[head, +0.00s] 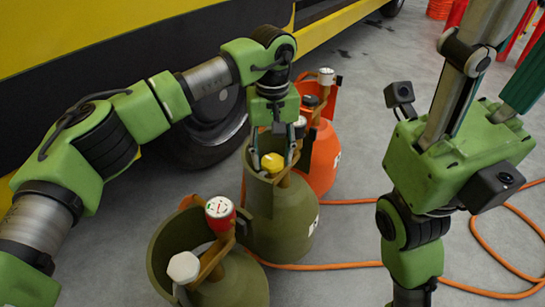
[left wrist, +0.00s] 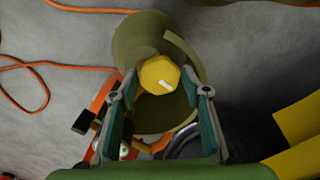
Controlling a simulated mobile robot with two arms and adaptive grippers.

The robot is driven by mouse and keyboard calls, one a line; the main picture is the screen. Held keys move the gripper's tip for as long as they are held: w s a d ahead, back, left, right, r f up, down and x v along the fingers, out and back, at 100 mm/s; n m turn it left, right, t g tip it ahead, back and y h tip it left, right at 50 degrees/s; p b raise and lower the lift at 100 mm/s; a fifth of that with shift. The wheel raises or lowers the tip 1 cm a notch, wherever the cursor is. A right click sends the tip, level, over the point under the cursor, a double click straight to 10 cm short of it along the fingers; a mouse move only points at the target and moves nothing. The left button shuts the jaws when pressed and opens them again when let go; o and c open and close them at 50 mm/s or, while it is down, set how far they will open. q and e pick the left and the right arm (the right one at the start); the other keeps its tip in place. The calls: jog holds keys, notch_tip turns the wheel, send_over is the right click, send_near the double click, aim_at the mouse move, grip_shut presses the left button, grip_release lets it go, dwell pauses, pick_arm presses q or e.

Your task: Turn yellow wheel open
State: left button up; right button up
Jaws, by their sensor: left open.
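The yellow wheel (head: 272,163) sits on top of the middle olive-green cylinder (head: 285,225), inside its raised collar. My left gripper (head: 273,152) is over it from above, open, with one finger on each side of the wheel. In the left wrist view the wheel (left wrist: 160,75) lies between the two fingertips (left wrist: 160,92), with a small pale mark on its face. Gaps show between the wheel and the fingers there.
A nearer olive cylinder (head: 232,285) has a white knob (head: 183,267) and a red-rimmed gauge (head: 219,208). An orange cylinder (head: 318,165) stands just behind. An orange hose (head: 330,266) runs over the floor. A yellow and black vehicle (head: 130,45) stands behind my left arm.

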pick_arm(q)
jog(key=c, duration=0.8)
jog(key=shift+c, duration=0.2)
jog(key=shift+r, duration=0.1)
